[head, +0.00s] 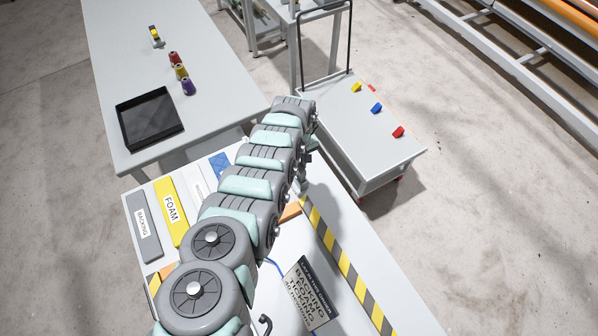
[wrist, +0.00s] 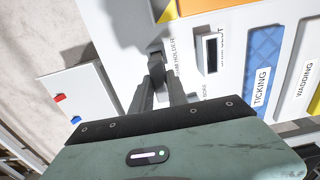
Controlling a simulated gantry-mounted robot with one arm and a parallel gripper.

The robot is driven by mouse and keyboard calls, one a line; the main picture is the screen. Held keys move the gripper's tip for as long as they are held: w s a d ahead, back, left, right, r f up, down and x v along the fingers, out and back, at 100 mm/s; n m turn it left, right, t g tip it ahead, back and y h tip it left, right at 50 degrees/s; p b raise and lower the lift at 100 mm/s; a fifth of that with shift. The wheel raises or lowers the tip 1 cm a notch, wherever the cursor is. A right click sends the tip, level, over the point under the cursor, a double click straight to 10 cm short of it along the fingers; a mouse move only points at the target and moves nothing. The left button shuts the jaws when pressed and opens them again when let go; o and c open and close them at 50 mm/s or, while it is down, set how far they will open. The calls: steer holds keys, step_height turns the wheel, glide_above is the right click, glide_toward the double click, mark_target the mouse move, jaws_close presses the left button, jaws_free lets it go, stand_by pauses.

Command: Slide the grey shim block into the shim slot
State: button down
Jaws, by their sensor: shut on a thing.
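In the wrist view my gripper (wrist: 158,82) is shut on the grey shim block (wrist: 155,60), whose far end shows between and beyond the fingertips. The words "shim holder" are printed on the white board just right of the block. I cannot tell whether the block is still seated or lifted clear. The shim slot (wrist: 211,54) is a dark narrow opening in a pale frame, to the right of the gripper and apart from it. It looks empty. In the head view my arm hides the block and the slot, and only a bit of the gripper shows at its far end.
A blue ticking panel (wrist: 262,62) and a wadding panel (wrist: 303,65) lie right of the slot. Foam (head: 170,210) and backing (head: 143,226) panels lie at left. A striped edge (head: 345,262) borders the board. A cart (head: 345,125) with small coloured blocks stands beyond.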

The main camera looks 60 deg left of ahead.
steer(key=shift+r+p, duration=1.55)
